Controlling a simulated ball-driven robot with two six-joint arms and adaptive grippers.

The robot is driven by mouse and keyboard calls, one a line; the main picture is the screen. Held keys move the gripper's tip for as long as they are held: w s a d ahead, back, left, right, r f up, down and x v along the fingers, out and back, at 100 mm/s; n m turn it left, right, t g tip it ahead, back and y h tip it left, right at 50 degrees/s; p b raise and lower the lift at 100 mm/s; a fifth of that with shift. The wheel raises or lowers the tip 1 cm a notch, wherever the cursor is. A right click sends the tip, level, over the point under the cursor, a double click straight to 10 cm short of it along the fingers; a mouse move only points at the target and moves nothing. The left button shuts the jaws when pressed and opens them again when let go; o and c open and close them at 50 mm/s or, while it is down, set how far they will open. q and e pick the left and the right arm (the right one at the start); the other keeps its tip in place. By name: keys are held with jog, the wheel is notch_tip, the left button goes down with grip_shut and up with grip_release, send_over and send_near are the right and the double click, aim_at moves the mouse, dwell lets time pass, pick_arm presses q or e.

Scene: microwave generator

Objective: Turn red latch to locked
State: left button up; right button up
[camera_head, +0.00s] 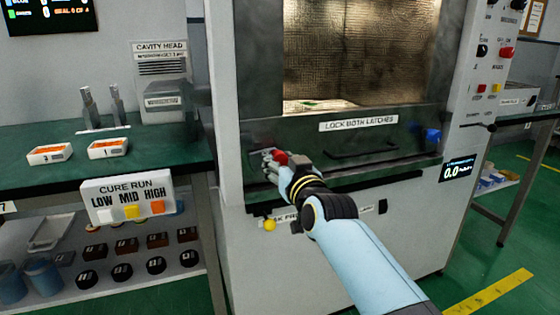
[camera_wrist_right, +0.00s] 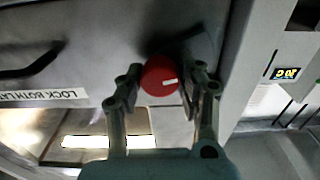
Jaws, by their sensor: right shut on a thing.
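The red latch (camera_head: 279,157) is a round red knob at the lower left of the microwave front, below the opening. In the right wrist view the red latch (camera_wrist_right: 160,77) shows a white pointer mark that points to the right in that picture. My right gripper (camera_head: 273,163) has its two fingers on either side of the knob, shut on it; the fingers also show in the right wrist view (camera_wrist_right: 160,88). A blue latch (camera_head: 432,135) is at the right end of the same panel. My left gripper is not in view.
A "LOCK BOTH LATCHES" label (camera_head: 358,123) and a dark handle (camera_head: 362,149) are between the latches. A yellow knob (camera_head: 269,225) is below the red latch. A green bench (camera_head: 50,178) with trays and a cure run sign (camera_head: 127,199) stands left.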

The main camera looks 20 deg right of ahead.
jog(key=shift+m+p, duration=0.35)
jog(key=shift+m, duration=0.35)
jog(key=shift+m+p, duration=0.4)
jog(key=shift+m, duration=0.7)
jog(key=shift+m+p, duration=0.3)
jog(key=shift+m, duration=2.3)
jog(key=o, duration=1.1)
jog(key=shift+d, duration=0.1)
jog(key=shift+o, duration=0.2)
jog(key=shift+s, duration=0.1)
